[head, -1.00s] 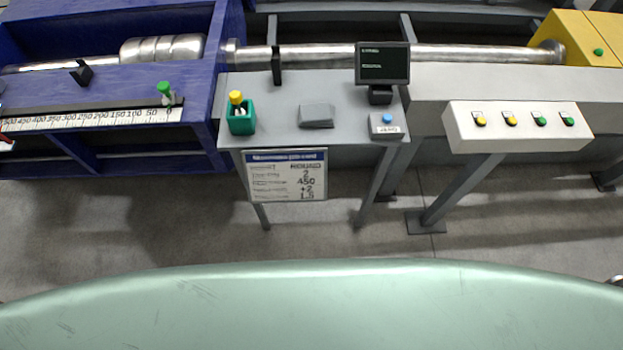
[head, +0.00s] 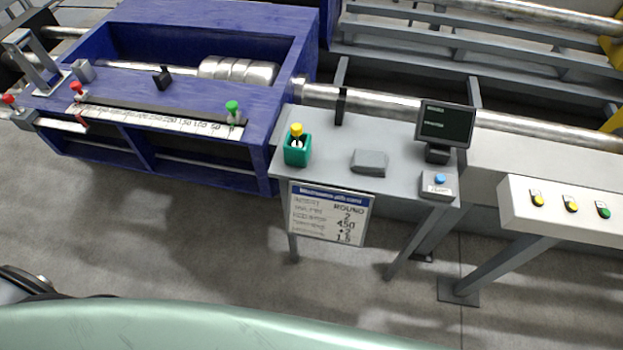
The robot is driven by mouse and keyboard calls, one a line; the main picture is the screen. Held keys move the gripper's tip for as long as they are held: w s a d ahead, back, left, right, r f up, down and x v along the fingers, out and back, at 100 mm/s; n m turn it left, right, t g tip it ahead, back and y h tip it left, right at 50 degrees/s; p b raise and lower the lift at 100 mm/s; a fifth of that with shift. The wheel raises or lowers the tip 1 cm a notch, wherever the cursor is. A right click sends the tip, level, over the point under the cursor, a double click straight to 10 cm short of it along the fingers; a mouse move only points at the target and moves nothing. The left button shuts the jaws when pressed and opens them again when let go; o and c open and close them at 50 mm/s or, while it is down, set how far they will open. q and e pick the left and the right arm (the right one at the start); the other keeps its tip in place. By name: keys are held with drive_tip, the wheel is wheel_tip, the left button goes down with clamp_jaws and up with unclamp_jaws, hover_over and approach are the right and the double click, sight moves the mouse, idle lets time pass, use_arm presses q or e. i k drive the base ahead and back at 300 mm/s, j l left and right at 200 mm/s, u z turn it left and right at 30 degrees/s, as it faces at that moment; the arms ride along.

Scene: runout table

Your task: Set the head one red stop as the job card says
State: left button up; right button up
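A red-knobbed stop (head: 77,91) stands at the left part of the black rail on the blue machine bed, with a red pointer (head: 82,118) on the white scale (head: 160,120). A second red knob (head: 10,100) sits on a grey block farther left. Which of them belongs to head one is not shown. A green-knobbed stop (head: 233,112) stands at the scale's right end. The job card (head: 328,213) hangs on the grey table's front; it shows ROUND, 2, 450, +2 and 1.5, its row labels blurred. Neither gripper is in view.
The grey table (head: 330,140) carries a yellow-topped tool in a green holder (head: 298,150), a grey block (head: 369,162), a screen (head: 445,124) and a blue-button box (head: 438,185). A button panel (head: 560,208) stands right. Bare floor (head: 150,240) lies before the blue bed.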

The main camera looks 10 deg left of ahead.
sight(82, 95)
drive_tip(key=u, duration=1.45)
drive_tip(key=i+j+z, duration=0.25)
drive_tip(key=i+j, duration=0.25)
drive_tip(key=i+j+z, duration=0.25)
drive_tip(key=i+j, duration=0.25)
drive_tip(key=j, duration=0.1)
